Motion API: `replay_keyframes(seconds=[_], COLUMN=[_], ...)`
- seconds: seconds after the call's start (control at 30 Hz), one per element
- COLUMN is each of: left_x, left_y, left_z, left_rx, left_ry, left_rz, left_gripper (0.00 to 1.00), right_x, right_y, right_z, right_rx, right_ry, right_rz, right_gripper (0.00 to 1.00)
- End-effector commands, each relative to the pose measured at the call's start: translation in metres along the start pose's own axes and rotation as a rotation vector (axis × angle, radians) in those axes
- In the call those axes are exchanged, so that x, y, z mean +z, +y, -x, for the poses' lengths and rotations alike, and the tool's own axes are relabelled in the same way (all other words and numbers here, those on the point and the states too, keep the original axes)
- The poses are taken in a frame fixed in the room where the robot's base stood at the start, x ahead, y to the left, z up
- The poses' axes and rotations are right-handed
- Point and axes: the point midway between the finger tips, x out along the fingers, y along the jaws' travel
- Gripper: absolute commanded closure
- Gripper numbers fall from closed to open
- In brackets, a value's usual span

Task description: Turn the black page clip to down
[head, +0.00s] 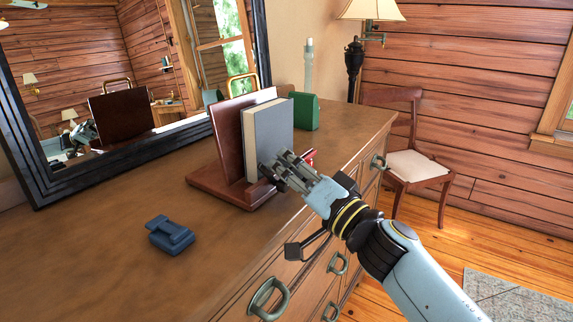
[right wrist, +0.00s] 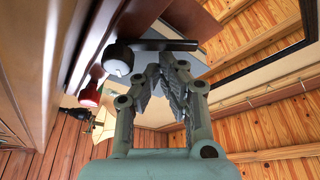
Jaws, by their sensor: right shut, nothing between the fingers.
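The black page clip (right wrist: 180,45) shows in the right wrist view as a dark bar reaching right from a round black hub with a pale end. In the head view it is hidden behind my right gripper. My right gripper (head: 275,168) is shut and empty, at the lower front of a grey book (head: 272,130) on a dark red-brown wooden book stand (head: 230,150). In the right wrist view its fingertips (right wrist: 166,65) are just below the bar; I cannot tell whether they touch it. My left gripper is not in view.
A red part (head: 310,157) sits beside the stand, just beyond my gripper. A blue object (head: 170,235) lies on the wooden dresser (head: 110,270), left of the stand. A green object (head: 304,111) stands behind the book. A mirror (head: 130,80) backs the dresser.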

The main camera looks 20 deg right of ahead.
Motion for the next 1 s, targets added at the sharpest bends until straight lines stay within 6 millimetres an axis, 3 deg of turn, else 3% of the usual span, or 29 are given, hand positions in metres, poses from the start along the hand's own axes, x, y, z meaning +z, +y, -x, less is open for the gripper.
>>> replay_keyframes(seconds=[0.57, 1.0], left_x=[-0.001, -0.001], left_y=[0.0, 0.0], left_z=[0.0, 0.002], left_rx=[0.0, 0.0], left_ry=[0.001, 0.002], left_rz=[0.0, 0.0], left_gripper=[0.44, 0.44], right_x=[0.004, 0.015], right_y=[-0.003, -0.008], right_z=[0.002, 0.005], right_rx=[-0.039, -0.138], right_ry=[-0.001, 0.0], right_rz=[0.111, 0.39], right_gripper=[1.0, 1.0])
